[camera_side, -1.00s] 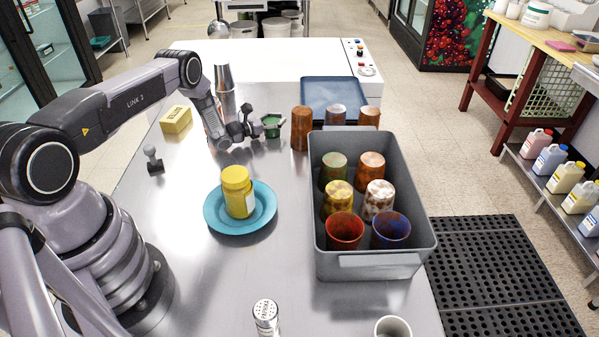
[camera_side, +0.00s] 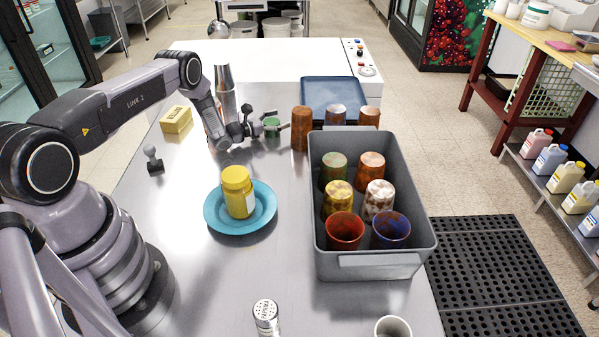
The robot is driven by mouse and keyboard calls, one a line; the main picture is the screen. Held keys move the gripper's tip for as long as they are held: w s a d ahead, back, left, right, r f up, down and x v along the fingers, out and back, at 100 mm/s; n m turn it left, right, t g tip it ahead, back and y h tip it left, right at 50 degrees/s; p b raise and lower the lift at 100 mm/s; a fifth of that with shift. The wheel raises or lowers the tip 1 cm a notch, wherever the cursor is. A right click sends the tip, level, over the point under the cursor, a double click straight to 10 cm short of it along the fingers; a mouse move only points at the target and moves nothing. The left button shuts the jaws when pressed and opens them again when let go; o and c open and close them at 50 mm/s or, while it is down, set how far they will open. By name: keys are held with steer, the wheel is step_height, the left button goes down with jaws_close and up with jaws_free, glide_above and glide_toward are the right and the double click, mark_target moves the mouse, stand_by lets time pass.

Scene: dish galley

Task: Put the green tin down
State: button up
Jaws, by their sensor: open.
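The green tin (camera_side: 271,127) is small and stands on the steel counter, left of the brown tumblers at the back. My gripper (camera_side: 274,124) is open, with its fingers spread around or beside the tin. The fingers are small in this view and partly cover the tin, so I cannot tell whether either finger touches it. The tin looks upright and appears to rest on the counter.
Brown patterned tumblers (camera_side: 301,128) stand just right of the tin. A grey crate (camera_side: 372,262) holds several cups. A blue plate (camera_side: 215,217) carries a yellow jar (camera_side: 237,190). The counter before the tin is clear.

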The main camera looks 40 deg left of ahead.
steer(key=v, duration=1.1)
steer(key=shift+s+a, duration=0.15)
steer(key=shift+s+r, duration=0.15)
steer(key=shift+r, duration=0.2)
steer(key=w+d+r+m+g+h, duration=0.25)
steer(key=d+r+m+h, duration=0.4)
steer(key=r, duration=0.45)
steer(key=s+d+r+m+g+h, duration=0.1)
steer(key=s+d+r+m+g, duration=0.4)
steer(key=d+r, duration=0.35)
steer(key=s+d+r+m+g+h, duration=0.1)
steer(key=s+d+r+m+g, duration=0.3)
steer(key=d+r+m+g, duration=0.4)
steer(key=s+d+r+m+y, duration=0.2)
steer(key=s+r+m+y, duration=0.15)
steer(key=s, duration=0.45)
steer(key=s+d+r+m+y, duration=0.1)
steer(key=s+r+m+y, duration=0.3)
steer(key=s, duration=0.3)
steer(key=s+a+r+m+t+y, duration=0.1)
steer(key=s+a+m+t+y, duration=0.1)
steer(key=s, duration=0.4)
steer(key=s+a+r+m+t+y, duration=0.1)
steer(key=s+a+r+m+y, duration=0.1)
steer(key=s, duration=0.4)
steer(key=shift+a+m+t+y, duration=0.35)
steer(key=shift+m+y, duration=0.45)
steer(key=shift+m, duration=0.2)
